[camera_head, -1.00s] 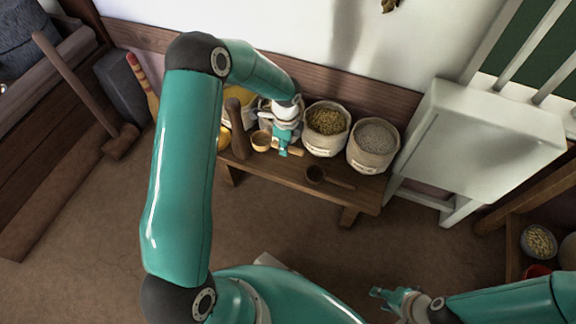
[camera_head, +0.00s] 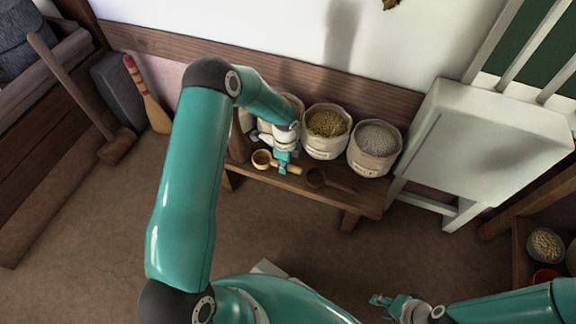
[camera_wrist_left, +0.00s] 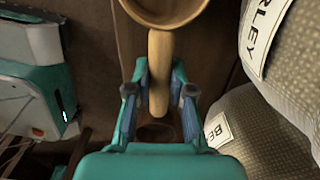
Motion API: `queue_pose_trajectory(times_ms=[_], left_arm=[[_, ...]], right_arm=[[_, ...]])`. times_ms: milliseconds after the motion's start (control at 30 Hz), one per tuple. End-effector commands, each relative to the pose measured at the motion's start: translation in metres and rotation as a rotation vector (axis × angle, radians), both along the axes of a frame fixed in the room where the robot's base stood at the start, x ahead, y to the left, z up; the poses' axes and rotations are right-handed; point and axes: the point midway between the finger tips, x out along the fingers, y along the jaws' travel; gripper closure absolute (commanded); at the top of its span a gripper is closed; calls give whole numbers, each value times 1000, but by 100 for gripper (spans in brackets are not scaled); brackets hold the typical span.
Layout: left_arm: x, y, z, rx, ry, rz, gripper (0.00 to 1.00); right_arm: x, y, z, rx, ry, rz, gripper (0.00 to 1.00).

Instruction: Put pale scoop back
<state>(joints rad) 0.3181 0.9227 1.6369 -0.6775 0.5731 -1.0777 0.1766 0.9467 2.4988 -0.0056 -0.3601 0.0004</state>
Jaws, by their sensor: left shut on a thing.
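The pale scoop's round bowl (camera_head: 262,159) shows left of my left gripper (camera_head: 284,167), over the bench's front part. In the left wrist view, the scoop's handle (camera_wrist_left: 159,70) lies between the fingers of my left gripper (camera_wrist_left: 159,92), which is shut on it, and its bowl (camera_wrist_left: 165,8) is cut off at the top. Whether the scoop clears the bench top is hard to tell. A dark scoop (camera_head: 316,178) lies on the bench to the right, its handle pointing right. My right gripper (camera_head: 380,302) is low at the right, away from the bench; its fingers are too small to read.
On the wooden bench (camera_head: 300,188) stand a sack of greenish grain (camera_head: 326,145) and a sack of grey grain (camera_head: 372,160). Another sack is partly behind my left arm. A mallet (camera_head: 117,145) and brush (camera_head: 157,115) are left.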

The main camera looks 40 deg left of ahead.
Motion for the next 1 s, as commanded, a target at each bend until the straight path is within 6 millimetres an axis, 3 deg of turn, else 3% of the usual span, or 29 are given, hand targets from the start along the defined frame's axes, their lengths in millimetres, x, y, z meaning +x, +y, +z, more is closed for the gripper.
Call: queue_pose_trajectory(times_ms=[67,100,233,667,1000], left_arm=[[0,0,-4,0,0,0,100],[0,0,-2,0,0,-1,72],[0,0,-2,0,0,-1,53],[1,-1,8,0,-1,-1,53],[2,-2,72,1,-3,-1,53]], right_arm=[[0,0,-3,0,0,0,60],[0,0,-2,0,0,0,60],[0,0,-1,0,0,0,60],[0,0,4,0,0,0,60],[0,0,28,0,0,0,60]])
